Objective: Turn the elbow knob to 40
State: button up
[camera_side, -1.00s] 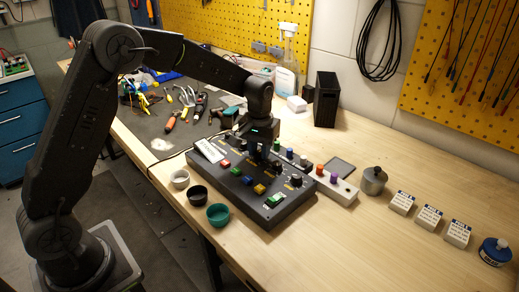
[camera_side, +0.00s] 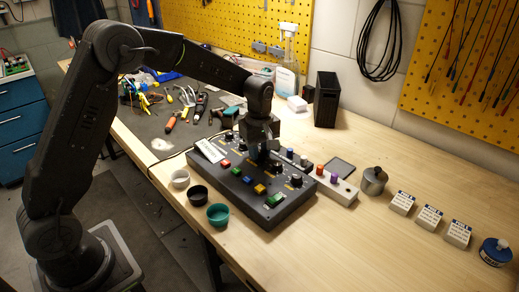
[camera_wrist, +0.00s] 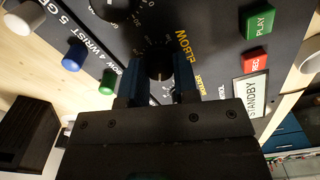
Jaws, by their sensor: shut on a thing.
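The elbow knob (camera_wrist: 159,62) is black and sits on the dark control panel (camera_wrist: 215,50), beside the yellow word ELBOW in the wrist view. My gripper (camera_wrist: 158,80) has a finger on each side of this knob and is shut on it. In the side view my gripper (camera_side: 266,150) points down onto the panel (camera_side: 235,189), and its fingers and the arm hide most of the knob. The knob's pointer and the number it stands at are too small and dark to read.
The panel also carries other black knobs (camera_side: 297,181), a green PLAY button (camera_wrist: 258,22), a red button (camera_wrist: 255,62) and a STANDBY plate (camera_wrist: 251,95). Small cups (camera_side: 218,215) stand along its front left.

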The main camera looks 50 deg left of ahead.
jog(key=shift+n, duration=1.1)
jog(key=o, duration=0.9)
jog(key=shift+o, duration=0.2)
jog(key=shift+r, duration=0.1)
notch_tip(320, 180, up, 14)
